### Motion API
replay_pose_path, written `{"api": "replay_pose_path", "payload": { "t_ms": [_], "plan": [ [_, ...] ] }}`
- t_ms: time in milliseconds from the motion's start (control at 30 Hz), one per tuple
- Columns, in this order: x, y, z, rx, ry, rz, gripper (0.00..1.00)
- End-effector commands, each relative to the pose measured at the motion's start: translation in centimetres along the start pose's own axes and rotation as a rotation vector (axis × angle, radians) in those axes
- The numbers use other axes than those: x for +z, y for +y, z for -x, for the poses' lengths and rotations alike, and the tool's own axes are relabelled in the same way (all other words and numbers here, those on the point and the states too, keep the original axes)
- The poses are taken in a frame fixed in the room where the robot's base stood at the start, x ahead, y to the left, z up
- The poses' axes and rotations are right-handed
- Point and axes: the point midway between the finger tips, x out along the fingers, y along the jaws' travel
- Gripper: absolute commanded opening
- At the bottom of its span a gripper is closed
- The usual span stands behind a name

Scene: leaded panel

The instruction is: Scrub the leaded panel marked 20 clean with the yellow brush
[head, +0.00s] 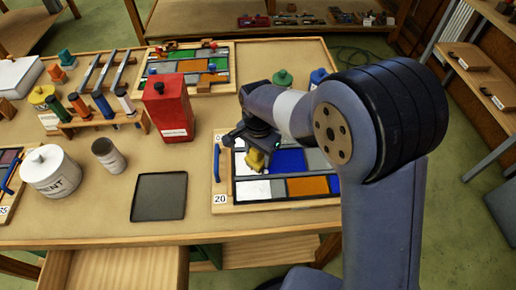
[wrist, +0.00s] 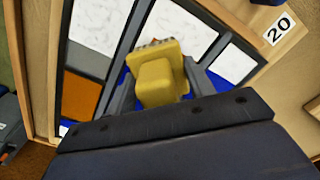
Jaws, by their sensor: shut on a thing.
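The leaded panel marked 20 (head: 250,188) lies on the table under my gripper, with white, blue, grey and orange panes in dark lead lines. The brush is over the panel's left part, near white panes. I cannot tell whether the bristles touch the glass. My arm hides part of the panel's right side.
Left of the panel lie a black tray (head: 159,197), a grey can (head: 108,156), a white cement tub (head: 50,172) and a tall red container (head: 168,106). Another panel (head: 188,68) lies behind. A rack of coloured-handled tools (head: 100,118) stands back left. Bare tabletop surrounds the tray.

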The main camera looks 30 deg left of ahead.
Motion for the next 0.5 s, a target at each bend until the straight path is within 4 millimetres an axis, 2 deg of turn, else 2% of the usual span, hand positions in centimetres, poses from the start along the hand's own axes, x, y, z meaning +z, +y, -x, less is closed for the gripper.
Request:
{"api": "replay_pose_path", "payload": {
  "t_ms": [200, 500],
  "plan": [
    [0.95, 0.88, -0.08, 0.001, -0.001, 0.000, 0.32],
    [1.00, 0.96, -0.05, 0.001, -0.001, 0.000, 0.32]
  ]
}}
